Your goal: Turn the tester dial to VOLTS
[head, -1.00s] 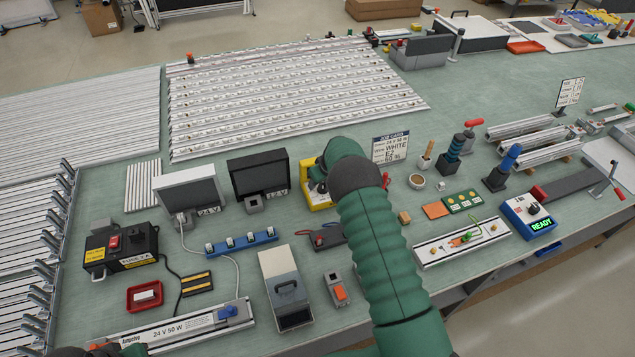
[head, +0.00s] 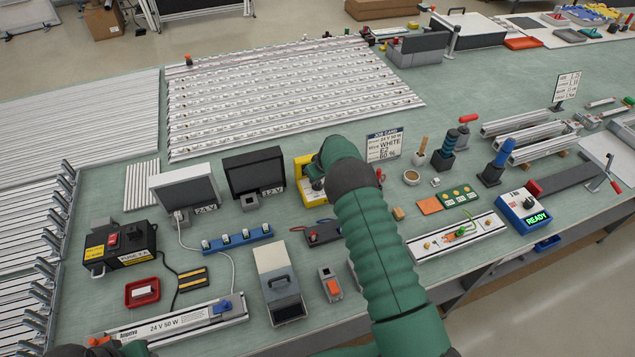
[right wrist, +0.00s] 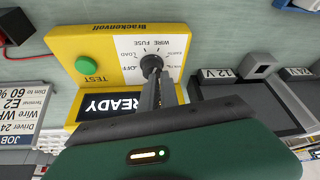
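The yellow tester (right wrist: 85,50) shows close up in the right wrist view, upside down, with a green TEST button (right wrist: 87,65) and a READY screen (right wrist: 112,104). Its black dial (right wrist: 151,64) sits amid printed positions; OFF, LOAD, WIRE and FUSE are legible, another label is too small to read. My right gripper's dark fingers (right wrist: 157,82) reach to the dial and partly cover it; their grip is unclear. In the head view, the tester (head: 303,172) is mostly hidden behind my right arm. Only part of my left arm shows at the bottom left; its gripper is out of view.
Left of the tester stand a 12 V unit (head: 255,172) and a 24 V unit (head: 185,188). The job card (head: 384,145) stands just right of my right arm. A blue box with a green READY screen (head: 523,212) is farther right. Several small parts crowd the front bench.

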